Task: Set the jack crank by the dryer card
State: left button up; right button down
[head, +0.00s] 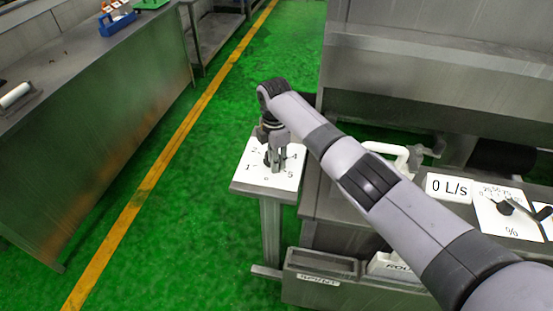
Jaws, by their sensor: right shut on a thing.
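A white dial plate (285,180) with numbers around its face tops a grey post in the middle of the head view. My right gripper (273,163) points down over the middle of the plate and is shut on the small dark crank there. The fingers hide most of the crank, so I cannot tell which number it points at. A white card (388,266) with partly covered lettering sits beside a grey bin; I cannot tell if it is the dryer card. My left gripper is not in view.
A "0 L/s" display (449,188) and a percent dial (507,217) are on the machine ledge at right. A grey bin (320,266) is below. A metal bench (100,120) stands left. Green floor (190,210) between is clear.

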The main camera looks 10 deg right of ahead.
jog(key=shift+a+m, duration=0.4)
jog(key=shift+a, duration=0.1)
jog(key=shift+w+a+m, duration=0.1)
jog(key=shift+a+m, duration=0.3)
jog(key=shift+m, duration=0.6)
jog(key=shift+a+m, duration=0.15)
jog(key=shift+m, duration=0.15)
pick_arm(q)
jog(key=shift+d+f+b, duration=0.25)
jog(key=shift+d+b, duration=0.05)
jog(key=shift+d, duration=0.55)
pick_arm(e)
jog(key=shift+w+a+m, duration=0.15)
jog(key=shift+a+m, duration=0.1)
jog(key=shift+m, duration=0.35)
jog(key=c, duration=1.4)
grip_release()
jog(key=shift+r, duration=0.1)
